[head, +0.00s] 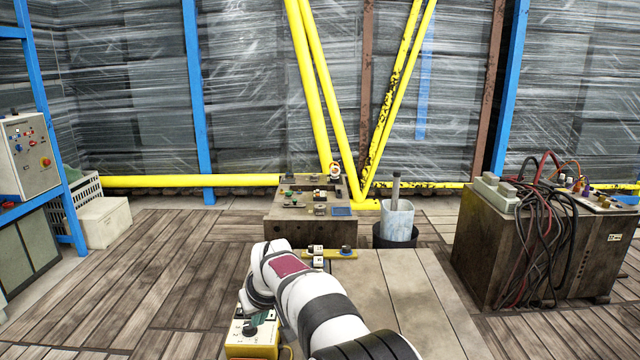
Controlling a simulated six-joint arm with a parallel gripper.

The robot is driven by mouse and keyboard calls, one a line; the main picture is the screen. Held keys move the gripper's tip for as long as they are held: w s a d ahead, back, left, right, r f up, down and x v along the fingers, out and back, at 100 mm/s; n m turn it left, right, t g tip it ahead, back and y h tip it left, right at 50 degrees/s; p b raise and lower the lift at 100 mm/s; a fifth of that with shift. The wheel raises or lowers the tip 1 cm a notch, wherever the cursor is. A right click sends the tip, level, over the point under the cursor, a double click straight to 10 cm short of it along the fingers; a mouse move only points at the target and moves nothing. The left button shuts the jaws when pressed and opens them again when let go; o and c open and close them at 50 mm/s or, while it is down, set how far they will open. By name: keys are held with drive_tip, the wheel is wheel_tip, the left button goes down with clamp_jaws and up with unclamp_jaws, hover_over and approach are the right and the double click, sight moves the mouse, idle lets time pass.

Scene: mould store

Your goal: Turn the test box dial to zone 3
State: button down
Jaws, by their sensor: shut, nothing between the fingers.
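The test box (252,350) is a yellow case with a pale top panel at the lower front, on the near edge of the pale board. A dark dial (250,330) shows on its panel, partly covered. Its zone marks are too small to read. My white arm with black bands reaches in from the lower right and bends down over the box. My gripper (262,317) is small and dark below the wrist, shut and empty, close over the dial. I cannot tell whether it touches the dial.
A pale board (400,290) lies right of my arm, mostly bare. Behind it stand a control block (310,230) with several switches and a bucket (398,220). A cable-draped cabinet (540,250) is at right. A control panel (25,155) hangs at left.

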sight(248, 337)
drive_tip(key=shift+f, duration=1.6)
drive_tip(key=shift+w+a, duration=0.2)
drive_tip(key=shift+a, duration=0.05)
drive_tip(key=shift+s+a, duration=0.2)
drive_tip(key=shift+a, duration=0.05)
drive_tip(key=shift+s+a, duration=0.2)
drive_tip(key=shift+a, duration=0.35)
drive_tip(key=shift+s, duration=0.1)
